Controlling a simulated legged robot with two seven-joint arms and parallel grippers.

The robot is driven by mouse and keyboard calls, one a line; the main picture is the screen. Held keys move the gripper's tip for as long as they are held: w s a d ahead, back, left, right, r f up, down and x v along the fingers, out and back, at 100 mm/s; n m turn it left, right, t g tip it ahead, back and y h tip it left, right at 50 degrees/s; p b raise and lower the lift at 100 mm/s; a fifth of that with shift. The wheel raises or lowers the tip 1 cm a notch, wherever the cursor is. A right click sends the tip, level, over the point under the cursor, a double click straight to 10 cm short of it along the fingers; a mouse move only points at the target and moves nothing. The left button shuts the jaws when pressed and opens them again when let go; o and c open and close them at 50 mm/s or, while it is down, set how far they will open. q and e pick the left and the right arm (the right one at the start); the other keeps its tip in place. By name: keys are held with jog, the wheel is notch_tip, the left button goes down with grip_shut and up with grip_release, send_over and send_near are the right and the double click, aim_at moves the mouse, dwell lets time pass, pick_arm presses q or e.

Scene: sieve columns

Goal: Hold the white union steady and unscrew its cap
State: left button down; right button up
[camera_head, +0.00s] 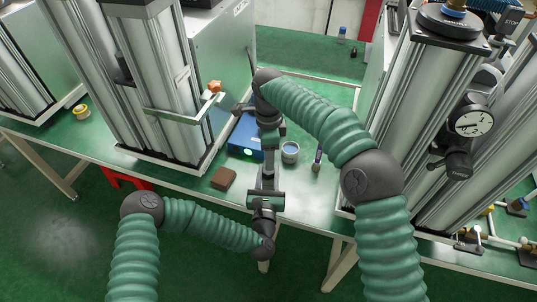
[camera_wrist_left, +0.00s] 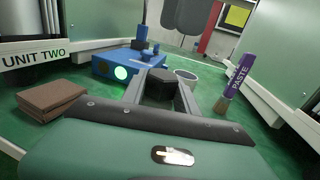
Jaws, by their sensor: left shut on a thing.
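My left gripper (camera_head: 267,172) reaches over the bench from the front. In the left wrist view its two fingers (camera_wrist_left: 160,95) are closed on a dark, blocky thing (camera_wrist_left: 158,80). I cannot make out a white union or its cap in either view; they may be hidden by the grippers. My right gripper (camera_head: 269,140) points down from its wrist, just beyond the left fingers. Its fingertips are too small and covered to tell open from shut.
A blue box (camera_head: 246,138) with a green light stands just left of the grippers. A brown block (camera_head: 223,178) lies at the front left. A cup (camera_head: 290,152) and a purple paste brush (camera_head: 317,160) stand to the right. Metal columns (camera_head: 165,90) flank both sides.

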notch_tip(320, 180, down, 8)
jog(key=shift+r, duration=0.1)
grip_shut()
jog(key=shift+o, duration=0.2)
grip_release()
jog(key=shift+r, duration=0.1)
notch_tip(320, 180, up, 8)
jog(key=shift+f, duration=0.2)
jog(key=shift+c, duration=0.2)
notch_tip(320, 180, down, 8)
jog(key=shift+r, duration=0.1)
grip_shut()
grip_release()
dwell(0.5)
